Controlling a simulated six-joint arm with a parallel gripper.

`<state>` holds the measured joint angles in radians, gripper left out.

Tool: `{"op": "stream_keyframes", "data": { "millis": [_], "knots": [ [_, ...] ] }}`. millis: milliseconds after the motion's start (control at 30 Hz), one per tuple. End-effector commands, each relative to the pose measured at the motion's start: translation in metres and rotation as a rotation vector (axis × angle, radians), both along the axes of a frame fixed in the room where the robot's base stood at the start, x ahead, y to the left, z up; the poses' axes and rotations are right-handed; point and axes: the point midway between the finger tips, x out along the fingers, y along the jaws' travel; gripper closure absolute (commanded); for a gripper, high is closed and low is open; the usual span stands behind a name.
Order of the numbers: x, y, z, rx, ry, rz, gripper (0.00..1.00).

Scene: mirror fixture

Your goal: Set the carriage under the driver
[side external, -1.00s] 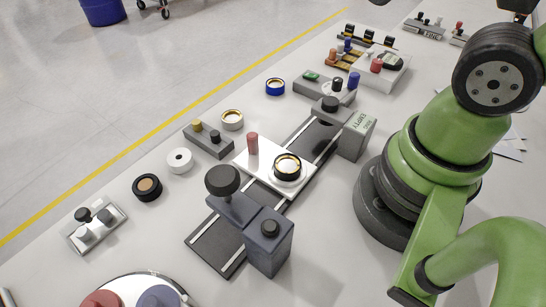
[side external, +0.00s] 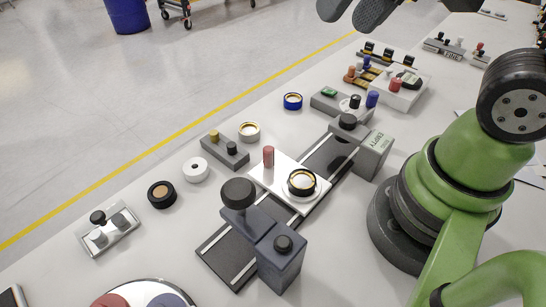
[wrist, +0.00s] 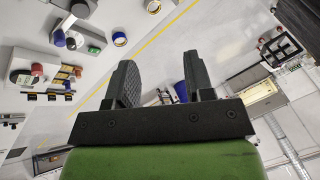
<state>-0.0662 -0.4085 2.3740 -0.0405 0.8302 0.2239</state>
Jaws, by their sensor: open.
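The carriage looks to be the white plate (side external: 263,178) on a dark two-rail track (side external: 228,257), with a red peg (side external: 268,157) and a gold-rimmed ring (side external: 302,182) on it. It sits mid-track, between two posts. The near post (side external: 280,262) is dark blue-grey with an arm and a black round knob (side external: 238,193) over the track. The far post (side external: 372,154) is grey, labelled EMPTY, with a black knob (side external: 348,121). I cannot tell which is the driver. My gripper (side external: 356,12) is open and empty, high beyond the track; its fingers also show in the wrist view (wrist: 160,80).
A round tray (side external: 145,290) is at the front.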

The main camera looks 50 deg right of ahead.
Motion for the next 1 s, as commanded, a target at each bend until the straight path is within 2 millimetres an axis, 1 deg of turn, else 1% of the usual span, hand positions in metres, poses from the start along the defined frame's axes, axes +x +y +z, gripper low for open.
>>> {"op": "stream_keyframes", "data": {
  "millis": [33,167,200,267,300,400,500,600,867,1000],
  "knots": [
    [0.014,0.003,-0.011,0.003,0.062,-0.021,0.52],
    [0.044,0.012,-0.04,0.001,0.183,-0.093,0.52],
    [0.052,0.015,-0.051,-0.004,0.22,-0.114,0.52],
    [0.063,0.02,-0.07,-0.011,0.273,-0.146,0.52],
    [0.07,0.024,-0.083,-0.019,0.305,-0.166,0.52],
    [0.081,0.032,-0.115,-0.039,0.377,-0.215,0.52],
    [0.087,0.038,-0.143,-0.058,0.43,-0.255,0.52],
    [0.089,0.041,-0.162,-0.072,0.462,-0.281,0.52],
    [0.09,0.043,-0.187,-0.081,0.484,-0.299,0.52],
    [0.089,0.043,-0.212,-0.081,0.486,-0.299,0.52]
  ]
}}
